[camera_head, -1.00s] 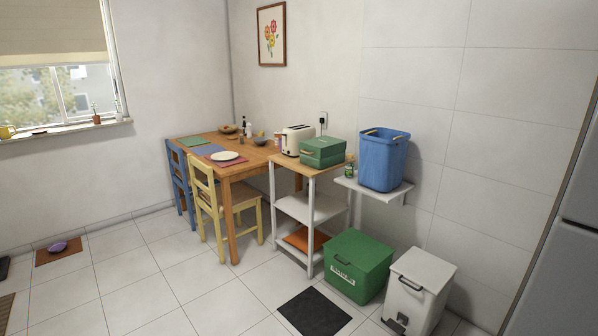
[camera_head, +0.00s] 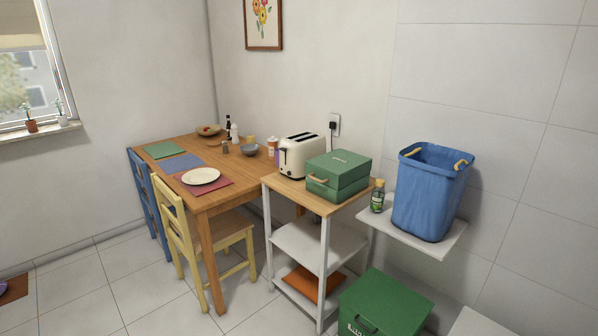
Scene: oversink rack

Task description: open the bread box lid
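A green bread box (camera_head: 338,176) stands on the wooden top of a white trolley, to the right of the toaster. Its lid (camera_head: 340,161) is down and shut, with small lettering on top. A tan handle (camera_head: 318,179) sits on its front left side. My gripper is not in view.
A cream toaster (camera_head: 300,157) stands close behind the box on the trolley (camera_head: 283,185). A small green bottle (camera_head: 377,196) and blue basket (camera_head: 430,195) are on a wall shelf (camera_head: 452,238) to the right. A green bin (camera_head: 385,303) and yellow chair (camera_head: 178,228) stand on the floor.

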